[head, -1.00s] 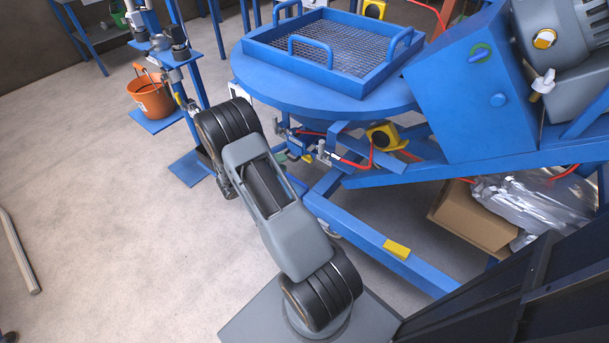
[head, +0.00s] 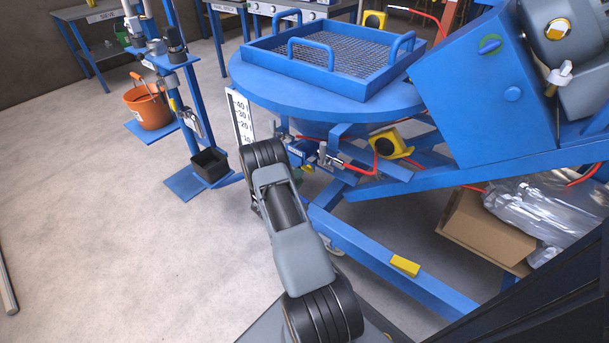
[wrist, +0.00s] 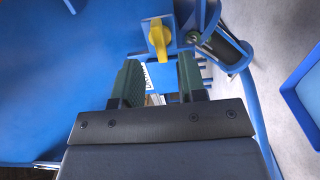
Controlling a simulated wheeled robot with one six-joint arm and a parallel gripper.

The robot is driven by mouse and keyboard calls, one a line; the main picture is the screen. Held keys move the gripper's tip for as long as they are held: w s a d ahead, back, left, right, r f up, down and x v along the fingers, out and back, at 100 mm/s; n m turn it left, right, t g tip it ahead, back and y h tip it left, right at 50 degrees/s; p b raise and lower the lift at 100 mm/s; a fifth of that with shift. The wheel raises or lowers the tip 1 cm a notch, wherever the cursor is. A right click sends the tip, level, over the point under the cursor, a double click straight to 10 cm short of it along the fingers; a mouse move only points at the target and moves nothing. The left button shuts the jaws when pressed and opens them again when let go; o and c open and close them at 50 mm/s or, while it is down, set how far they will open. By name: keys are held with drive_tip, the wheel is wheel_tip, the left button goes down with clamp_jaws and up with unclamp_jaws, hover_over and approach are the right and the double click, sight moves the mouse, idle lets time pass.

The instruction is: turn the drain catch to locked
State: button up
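The lever is just beyond the fingertips, with no contact visible. In the head view my own arm hides the gripper, and I cannot make out the catch there. The locked or unlocked marking cannot be read.
The round blue vessel table (head: 245,85) carries a mesh tray (head: 335,80). Red hoses and valves hang below it, beside a blue frame (head: 400,275). A blue stand with an orange bucket (head: 148,106) and a black box (head: 209,165) is at left. Open floor lies in front.

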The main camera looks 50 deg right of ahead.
sight(308, 169)
drive_tip(key=shift+w+d+b, duration=0.15)
drive_tip(key=shift+d+b, duration=0.25)
drive_tip(key=shift+d, duration=1.65)
drive_tip(key=shift+c, duration=0.2)
clamp_jaws()
